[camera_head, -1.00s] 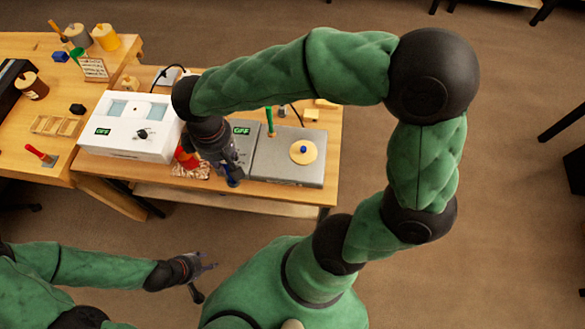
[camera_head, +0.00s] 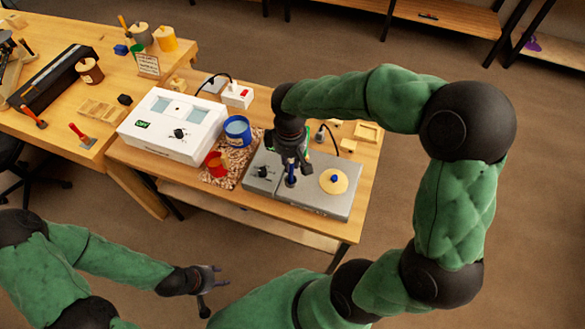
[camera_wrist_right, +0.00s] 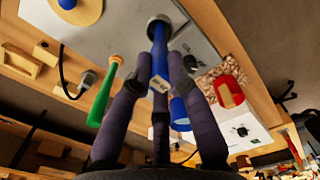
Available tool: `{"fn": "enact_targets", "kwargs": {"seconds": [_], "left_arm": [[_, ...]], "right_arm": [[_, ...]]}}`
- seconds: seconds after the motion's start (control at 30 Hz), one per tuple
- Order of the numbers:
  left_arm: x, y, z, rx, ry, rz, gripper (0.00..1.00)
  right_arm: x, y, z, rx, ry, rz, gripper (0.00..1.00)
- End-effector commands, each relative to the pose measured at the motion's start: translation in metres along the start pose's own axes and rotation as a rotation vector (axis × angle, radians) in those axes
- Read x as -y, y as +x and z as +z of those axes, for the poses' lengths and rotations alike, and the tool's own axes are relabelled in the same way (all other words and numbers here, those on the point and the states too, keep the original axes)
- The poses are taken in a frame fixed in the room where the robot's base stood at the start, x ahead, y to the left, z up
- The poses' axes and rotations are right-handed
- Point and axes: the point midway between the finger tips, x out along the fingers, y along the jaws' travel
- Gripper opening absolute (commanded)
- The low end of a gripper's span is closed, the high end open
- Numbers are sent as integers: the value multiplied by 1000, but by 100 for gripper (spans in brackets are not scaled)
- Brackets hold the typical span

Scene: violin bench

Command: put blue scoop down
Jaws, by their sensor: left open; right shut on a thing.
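My right gripper (camera_head: 291,168) is over the grey unit (camera_head: 325,205), with its fingers closed around the blue scoop (camera_head: 290,180). In the right wrist view, the scoop's blue handle (camera_wrist_right: 158,45) runs from between the fingers (camera_wrist_right: 160,75) to a dark round opening in the grey top. I cannot tell whether its end is inside the opening or just above it. A small tag with writing hangs at the handle. A green-handled scoop (camera_wrist_right: 102,98) stands beside it, apart from the fingers. My left gripper (camera_head: 208,280) is open and empty, low over the floor in front of the bench.
A blue pot (camera_head: 237,131) and a red pot (camera_head: 216,165) stand on a speckled mat left of the grey unit. A white box (camera_head: 172,127) is further left. A round cream lid with a blue knob (camera_head: 334,181) sits on the grey unit's right part. Wooden trays lie behind.

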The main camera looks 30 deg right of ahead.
Motion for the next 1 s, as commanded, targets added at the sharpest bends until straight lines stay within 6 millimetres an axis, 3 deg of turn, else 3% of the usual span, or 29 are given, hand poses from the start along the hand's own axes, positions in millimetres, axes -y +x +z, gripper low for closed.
{"fn": "enact_targets", "kwargs": {"seconds": [0.17,0.43,0.83,0.87,0.9,0.93,1.0], "left_arm": [[1,3,0,0,0,0,45],[4,12,0,0,0,0,45],[5,14,0,0,0,0,45],[5,13,0,0,0,0,45],[5,13,0,0,0,0,45],[5,13,0,0,0,0,45],[5,13,0,0,0,0,45]], "right_arm": [[-6,8,0,0,1,0,0],[-10,42,1,1,0,0,0],[-10,46,1,-1,0,0,0],[-10,46,1,-1,0,0,24],[-10,45,1,-1,0,0,35],[-10,45,1,-1,0,0,42],[-10,45,1,0,0,0,42]]}}
